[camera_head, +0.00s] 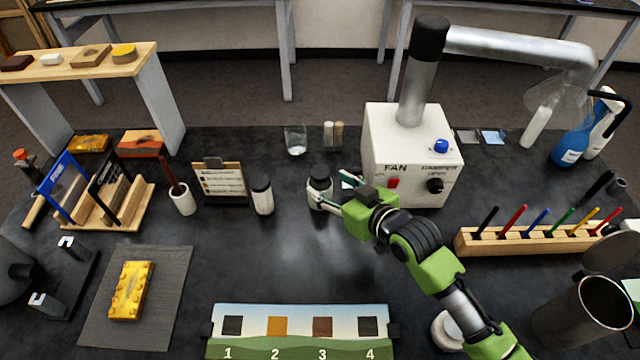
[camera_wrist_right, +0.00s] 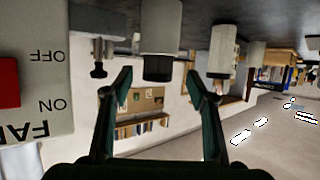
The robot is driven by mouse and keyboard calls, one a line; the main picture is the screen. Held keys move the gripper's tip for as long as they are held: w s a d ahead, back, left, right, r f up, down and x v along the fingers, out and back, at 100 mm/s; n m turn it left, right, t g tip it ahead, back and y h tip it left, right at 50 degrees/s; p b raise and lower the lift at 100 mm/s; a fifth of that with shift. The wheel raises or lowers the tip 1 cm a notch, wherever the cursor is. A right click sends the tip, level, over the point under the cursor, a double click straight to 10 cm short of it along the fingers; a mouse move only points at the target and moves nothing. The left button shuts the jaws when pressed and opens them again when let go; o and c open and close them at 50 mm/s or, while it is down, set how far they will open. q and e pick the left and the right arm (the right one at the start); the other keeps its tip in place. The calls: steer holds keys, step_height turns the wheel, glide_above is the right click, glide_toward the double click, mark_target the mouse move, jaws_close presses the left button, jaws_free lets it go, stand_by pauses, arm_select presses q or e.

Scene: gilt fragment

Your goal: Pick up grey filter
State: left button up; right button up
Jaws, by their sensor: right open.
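A flat grey square (camera_head: 467,137), which may be the grey filter, lies on the dark table behind the fan box, beside a light blue square (camera_head: 492,137). I cannot tell for sure that it is the filter. My right gripper (camera_head: 332,191) is open, low over the table in front of the fan box, well left of the grey square. Its fingers point at a small black-capped jar (camera_head: 320,186). In the right wrist view, which is upside down, the fingers (camera_wrist_right: 160,82) are spread with nothing gripped; a black-capped jar (camera_wrist_right: 160,45) shows beyond them. My left gripper is out of view.
The white fan box (camera_head: 412,155) with its metal duct (camera_head: 520,48) stands right of the gripper. Another capped jar (camera_head: 262,195) and a card stand (camera_head: 220,183) are to its left. A wooden pen rack (camera_head: 530,236) is at right.

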mark_target(326, 179)
steer(key=shift+w+a+r, duration=0.1)
steer(key=shift+w+a, duration=0.05)
steer(key=shift+w, duration=0.15)
steer(key=x, duration=0.1)
steer(key=p+x, duration=0.1)
steer(key=x, duration=0.2)
steer(key=shift+w+r+p, duration=0.15)
steer(key=shift+r+p, duration=0.15)
steer(key=shift+w+a+f, duration=0.15)
steer(key=shift+w, duration=0.1)
steer(key=c, duration=1.2)
